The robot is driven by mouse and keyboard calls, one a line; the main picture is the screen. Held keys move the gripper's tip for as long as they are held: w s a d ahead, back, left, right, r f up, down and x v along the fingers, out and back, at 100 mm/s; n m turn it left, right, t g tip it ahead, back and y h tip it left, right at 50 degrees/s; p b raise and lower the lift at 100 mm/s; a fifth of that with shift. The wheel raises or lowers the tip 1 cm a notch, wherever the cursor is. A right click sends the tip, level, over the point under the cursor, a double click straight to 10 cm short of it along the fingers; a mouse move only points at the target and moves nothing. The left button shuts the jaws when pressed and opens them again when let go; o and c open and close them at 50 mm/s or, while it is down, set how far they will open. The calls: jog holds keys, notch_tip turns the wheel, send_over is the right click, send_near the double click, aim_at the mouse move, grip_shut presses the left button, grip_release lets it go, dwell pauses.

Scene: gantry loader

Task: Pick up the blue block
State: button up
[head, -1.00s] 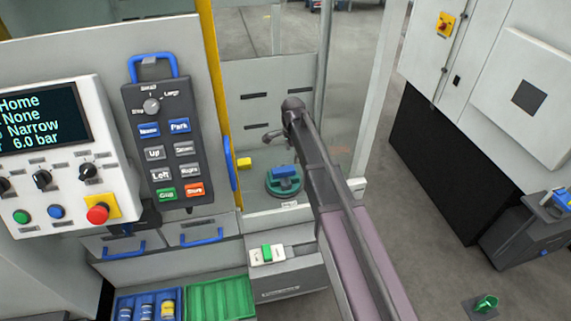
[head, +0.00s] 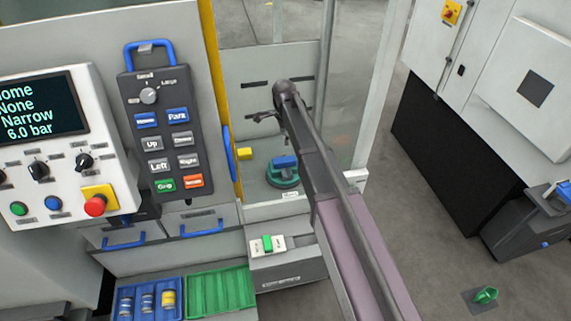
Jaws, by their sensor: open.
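A blue block (head: 285,162) sits on top of a round green fixture (head: 283,177), on the floor of the grey bay behind the drawer unit. My gripper (head: 257,116) is at the far end of my outstretched arm, up and to the left of the block in the picture. Its thin fingers point left, apart from the block, and it holds nothing that I can see. My arm passes just right of the block and leaves it in view.
A yellow block (head: 244,154) is beside the yellow post (head: 211,60). A button pendant (head: 162,140) and control panel (head: 60,150) stand at left. Blue (head: 126,314) and green trays (head: 222,291) lie below. Glass panels border the bay; a machine cabinet (head: 500,70) stands at right.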

aim_at(284, 160)
jog(key=shift+f+b, duration=3.55)
jog(key=shift+f, duration=0.25)
jog(key=shift+w+f+b, duration=0.1)
jog(key=shift+f+b, duration=2.5)
jog(key=c, duration=1.3)
